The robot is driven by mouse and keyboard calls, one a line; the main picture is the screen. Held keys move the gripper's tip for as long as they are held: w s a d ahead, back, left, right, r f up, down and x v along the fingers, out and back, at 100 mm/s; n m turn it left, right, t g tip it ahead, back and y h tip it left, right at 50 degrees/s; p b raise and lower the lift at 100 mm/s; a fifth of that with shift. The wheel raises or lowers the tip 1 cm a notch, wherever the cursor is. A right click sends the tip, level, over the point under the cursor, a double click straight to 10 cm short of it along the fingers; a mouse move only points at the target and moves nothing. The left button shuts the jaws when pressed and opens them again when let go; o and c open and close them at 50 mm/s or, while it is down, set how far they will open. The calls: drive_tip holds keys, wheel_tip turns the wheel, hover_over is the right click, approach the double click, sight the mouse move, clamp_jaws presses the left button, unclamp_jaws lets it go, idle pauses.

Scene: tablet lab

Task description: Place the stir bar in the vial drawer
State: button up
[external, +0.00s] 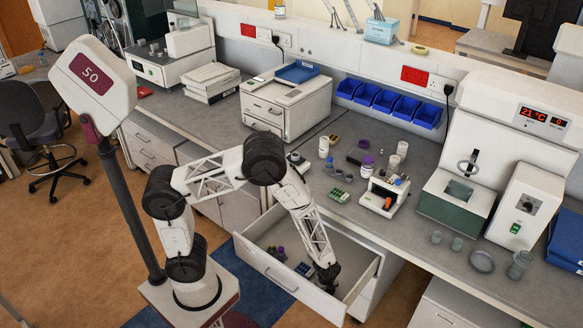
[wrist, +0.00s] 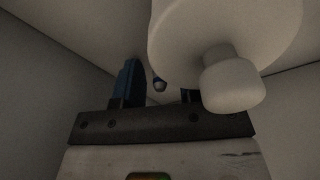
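The vial drawer (external: 262,267) is pulled out below the bench. Several dark-capped vials (external: 276,253) and a small rack (external: 304,270) are inside it. My gripper (external: 328,278) points down into the drawer's right end, near its front wall. A large white rounded thing with a smaller round knob (wrist: 228,75) covers part of the right finger, closer to the camera. A small dark round-tipped thing (wrist: 160,84) shows between the fingers. I cannot identify the stir bar for sure in either view.
Blue bins (external: 385,102) line the back. The drawer walls stand close around my gripper.

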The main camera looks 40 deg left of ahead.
drive_tip(key=shift+r, duration=0.1)
wheel_tip(320, 180, up, 12)
drive_tip(key=a, duration=0.1)
drive_tip(key=shift+w+a, duration=0.15)
drive_tip(key=shift+w, duration=0.15)
idle(0.5)
idle(0.6)
drive_tip(key=w+a+r+n+t, duration=0.1)
drive_tip(key=w+a+r+n, duration=0.15)
drive_tip(key=a+r, duration=0.5)
drive_tip(key=w+a+r+n, duration=0.1)
drive_tip(key=a+r+n, duration=0.4)
drive_tip(key=r, duration=0.4)
drive_tip(key=w+a+r+n+t, duration=0.1)
drive_tip(key=a+r+n, duration=0.2)
drive_tip(key=a+r, duration=0.5)
drive_tip(key=s+a+r+n+t+y, duration=0.1)
drive_tip(key=s+a+r+n, duration=1.1)
drive_tip(key=a, duration=0.6)
wheel_tip(320, 180, up, 4)
drive_tip(key=shift+s+a+f, duration=0.15)
drive_tip(key=shift+s+a, duration=0.25)
drive_tip(key=shift+s, duration=0.6)
